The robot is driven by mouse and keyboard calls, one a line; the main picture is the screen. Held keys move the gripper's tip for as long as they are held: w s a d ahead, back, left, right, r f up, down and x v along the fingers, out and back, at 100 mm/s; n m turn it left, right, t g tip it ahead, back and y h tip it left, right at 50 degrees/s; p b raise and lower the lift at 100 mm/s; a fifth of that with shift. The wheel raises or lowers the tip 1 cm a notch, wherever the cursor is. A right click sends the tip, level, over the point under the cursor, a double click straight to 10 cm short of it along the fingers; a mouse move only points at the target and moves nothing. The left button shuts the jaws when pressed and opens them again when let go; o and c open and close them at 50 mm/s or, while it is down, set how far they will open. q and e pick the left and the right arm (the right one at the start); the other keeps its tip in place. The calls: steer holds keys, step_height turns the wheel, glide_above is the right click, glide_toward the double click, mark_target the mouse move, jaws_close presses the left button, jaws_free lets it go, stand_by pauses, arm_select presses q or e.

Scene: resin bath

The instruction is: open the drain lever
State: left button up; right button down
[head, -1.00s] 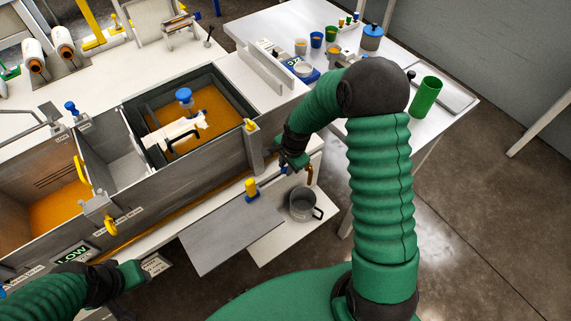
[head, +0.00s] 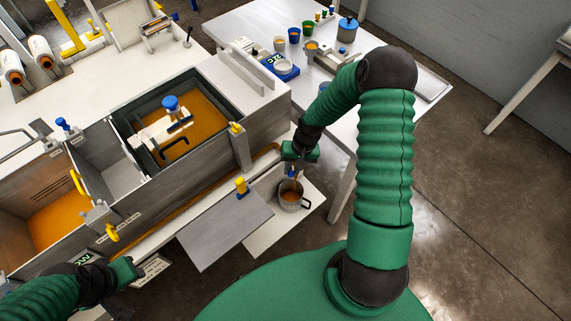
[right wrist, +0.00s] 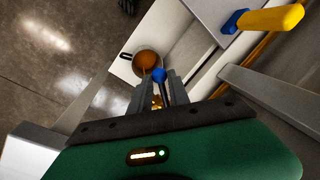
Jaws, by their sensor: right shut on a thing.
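The drain lever shows as a blue knob (right wrist: 158,74) at the fingertips of my right gripper (right wrist: 160,90) in the right wrist view. The gripper is shut on it. In the head view my right gripper (head: 292,168) is at the near right corner of the bath (head: 195,170), just above a grey cup (head: 298,206). A thin orange-brown stream falls below it into the cup, which holds orange-brown liquid and also shows in the right wrist view (right wrist: 147,62). My left gripper (head: 128,270) is at the lower left; its fingers cannot be made out.
The bath has several compartments with orange liquid. A white table (head: 235,22) with cups and a scale stands behind.

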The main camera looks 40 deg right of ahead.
steer(key=shift+s+d+n+g+p, duration=0.35)
steer(key=shift+d+n, duration=0.85)
steer(key=shift+n, duration=0.5)
steer(key=shift+s+d+n+g+p, duration=0.1)
steer(key=shift+d+n+g+p, duration=0.25)
steer(key=shift+d+n, duration=1.1)
steer(key=shift+a+n, duration=0.2)
steer(key=shift+n, duration=0.15)
steer(key=c, duration=1.6)
jaws_free()
steer(key=shift+c, duration=0.2)
steer(key=shift+o, duration=0.7)
steer(key=shift+w, duration=0.1)
steer(key=d+r+b, duration=0.1)
steer(key=d+r, duration=0.2)
steer(key=r, duration=1.3)
steer(key=shift+w+d+b, duration=0.15)
steer(key=shift+d+b, duration=0.05)
steer(key=shift+b, duration=0.1)
steer(key=shift+r, duration=0.1)
